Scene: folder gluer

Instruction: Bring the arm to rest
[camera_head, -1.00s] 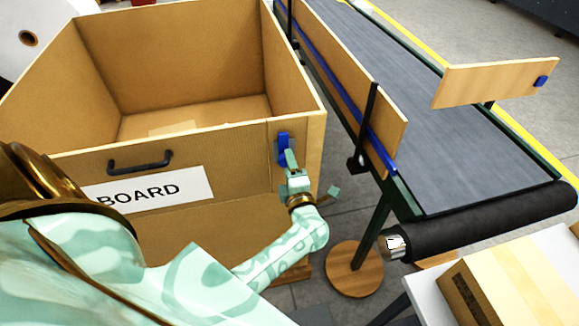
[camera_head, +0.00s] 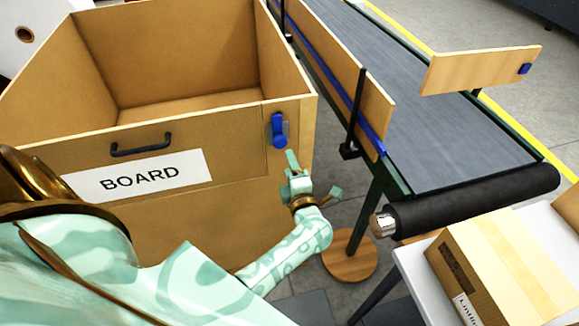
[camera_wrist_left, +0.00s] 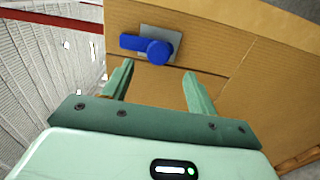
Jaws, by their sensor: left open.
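My left gripper (camera_head: 314,178) is open and empty in front of the right end of a large box labelled BOARD. Its two fingers (camera_wrist_left: 158,85) show apart in the left wrist view, with nothing between them. A blue latch handle (camera_head: 278,130) on a grey plate is on the box front, a little above and left of the gripper. In the left wrist view the latch (camera_wrist_left: 150,46) lies beyond the fingertips, apart from them. My right gripper is not in view.
The open-topped BOARD box (camera_head: 205,230) has a black handle (camera_head: 141,144). A conveyor (camera_head: 450,140) with wooden side guides runs along the right. A cardboard carton (camera_head: 490,265) sits on a white table (camera_head: 420,275) at the lower right. Grey floor shows between box and conveyor.

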